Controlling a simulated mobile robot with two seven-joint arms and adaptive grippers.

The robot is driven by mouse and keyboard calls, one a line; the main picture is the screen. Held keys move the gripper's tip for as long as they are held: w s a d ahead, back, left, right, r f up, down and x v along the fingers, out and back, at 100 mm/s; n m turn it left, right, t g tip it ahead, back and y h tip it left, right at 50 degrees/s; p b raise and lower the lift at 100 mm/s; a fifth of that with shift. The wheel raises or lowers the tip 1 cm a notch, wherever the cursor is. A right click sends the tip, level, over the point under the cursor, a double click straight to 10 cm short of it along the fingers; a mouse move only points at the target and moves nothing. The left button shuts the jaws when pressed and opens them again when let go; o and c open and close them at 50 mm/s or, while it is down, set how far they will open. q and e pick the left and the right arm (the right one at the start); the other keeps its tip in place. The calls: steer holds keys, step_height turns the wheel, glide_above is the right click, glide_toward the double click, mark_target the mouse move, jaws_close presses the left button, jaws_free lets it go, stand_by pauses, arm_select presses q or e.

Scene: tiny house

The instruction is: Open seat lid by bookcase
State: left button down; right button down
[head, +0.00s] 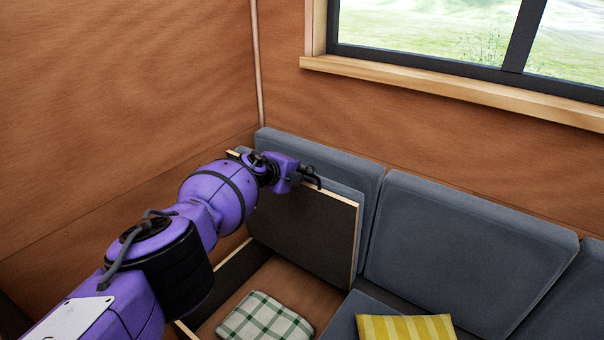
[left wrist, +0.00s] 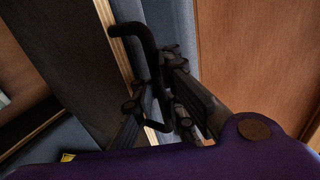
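The seat lid (head: 310,232) in the corner is raised and stands nearly upright against the grey back cushion, its dark underside facing the room. Its pale wood edge also shows in the left wrist view (left wrist: 122,45). The seat box below it (head: 262,281) is open, with a green-and-white checked cloth item (head: 265,318) inside. My left gripper (head: 308,180) is at the lid's top edge. In the left wrist view its dark fingers (left wrist: 163,95) lie close by the edge, next to a dark hooked piece; whether they grip it is unclear. My right gripper is not in view.
Grey back cushions (head: 465,250) line the wall to the right. A yellow striped pillow (head: 405,328) lies on the seat right of the open box. Wood walls (head: 120,90) close the corner at left and behind. No bookcase is visible.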

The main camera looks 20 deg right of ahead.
arm_select(q)
steer(key=c, duration=2)
jaws_free()
steer(key=shift+d+r, duration=0.15)
steer(key=shift+r, duration=0.4)
steer(key=shift+o, duration=0.7)
steer(key=shift+f, duration=0.15)
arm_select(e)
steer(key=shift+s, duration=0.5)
arm_select(q)
steer(key=shift+a, duration=0.2)
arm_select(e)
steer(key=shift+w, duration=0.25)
arm_select(q)
steer(key=s+a, duration=0.7)
steer(key=a, duration=0.3)
steer(key=shift+s+a+r, duration=0.2)
steer(key=shift+s+r, duration=0.1)
steer(key=shift+s, duration=0.05)
